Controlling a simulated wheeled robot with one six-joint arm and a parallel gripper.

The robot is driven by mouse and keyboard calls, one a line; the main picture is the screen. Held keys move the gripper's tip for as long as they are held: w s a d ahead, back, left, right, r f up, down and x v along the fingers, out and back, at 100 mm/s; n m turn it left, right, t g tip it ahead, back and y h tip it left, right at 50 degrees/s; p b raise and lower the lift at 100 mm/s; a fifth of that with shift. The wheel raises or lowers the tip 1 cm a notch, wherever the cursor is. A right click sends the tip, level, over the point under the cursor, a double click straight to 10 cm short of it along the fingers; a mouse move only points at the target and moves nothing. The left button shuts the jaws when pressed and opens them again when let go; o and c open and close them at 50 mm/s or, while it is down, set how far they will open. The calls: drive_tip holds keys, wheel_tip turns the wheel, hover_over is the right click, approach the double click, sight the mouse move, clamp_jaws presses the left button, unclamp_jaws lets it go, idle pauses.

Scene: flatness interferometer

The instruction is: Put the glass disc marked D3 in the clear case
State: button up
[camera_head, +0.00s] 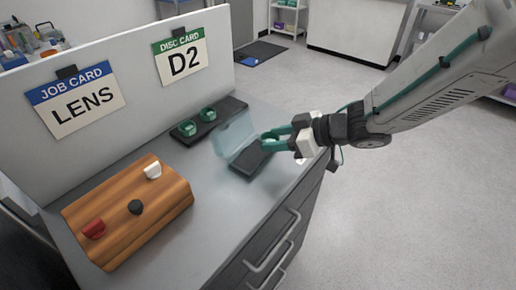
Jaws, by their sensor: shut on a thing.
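The clear case (241,158) stands on the grey bench with its see-through lid (236,133) raised and its dark base towards the bench's front edge. My gripper (266,140), with teal fingers, is at the right side of the case, just over its base. It is shut on what looks like a glass disc, mostly hidden by the fingers; no mark can be read. Two green-rimmed discs (187,128) sit in a black rack (232,105) behind the case. The rack's right end looks empty. Their marks are too small to read.
A wooden block (140,225) with red, black and white knobs stands at the front left. A panel behind the bench carries a job card (80,97) reading LENS and a disc card (180,55) reading D2. Drawer handles (275,245) are on the bench front.

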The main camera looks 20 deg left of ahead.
sight(258, 157)
drive_tip(key=a, duration=0.4)
drive_tip(key=shift+s+a+f, duration=0.15)
drive_tip(key=shift+s+f, duration=0.05)
drive_tip(key=shift+s, duration=0.15)
drive_tip(key=shift+f, duration=1.8)
drive_tip(key=o, duration=1)
drive_tip(key=v, duration=1.2)
